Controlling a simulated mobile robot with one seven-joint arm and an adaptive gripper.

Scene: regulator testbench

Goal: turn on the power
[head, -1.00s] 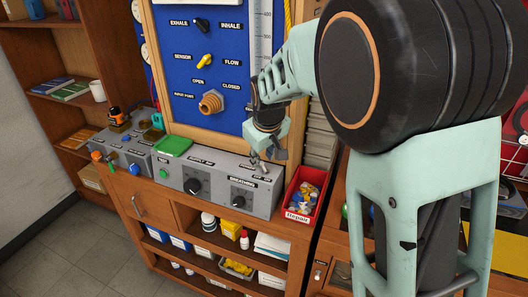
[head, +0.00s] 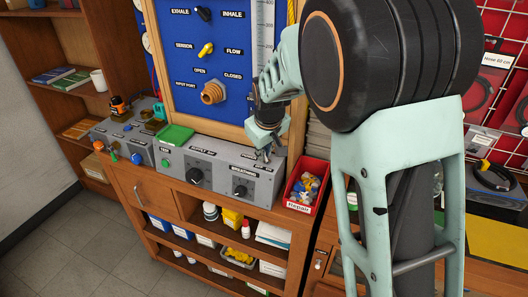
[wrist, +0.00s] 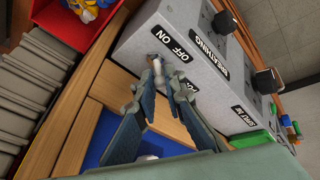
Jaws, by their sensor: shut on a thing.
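A grey control box (head: 213,170) with black knobs stands on the wooden bench below the blue panel. A small metal toggle switch (wrist: 157,66) with ON and OFF labels sits at the right end of the box's face. My gripper (head: 266,153) reaches down in front of that end in the head view. In the wrist view its two fingers (wrist: 160,82) converge on the switch lever and are shut on it. The fingertips partly hide the lever, and I cannot tell clearly which way it is tilted.
A red Repair bin (head: 306,185) stands close to the right of the box. The blue panel (head: 205,60) rises behind. A green item (head: 175,134) lies on the box's left top. A second grey unit (head: 125,135) stands further left.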

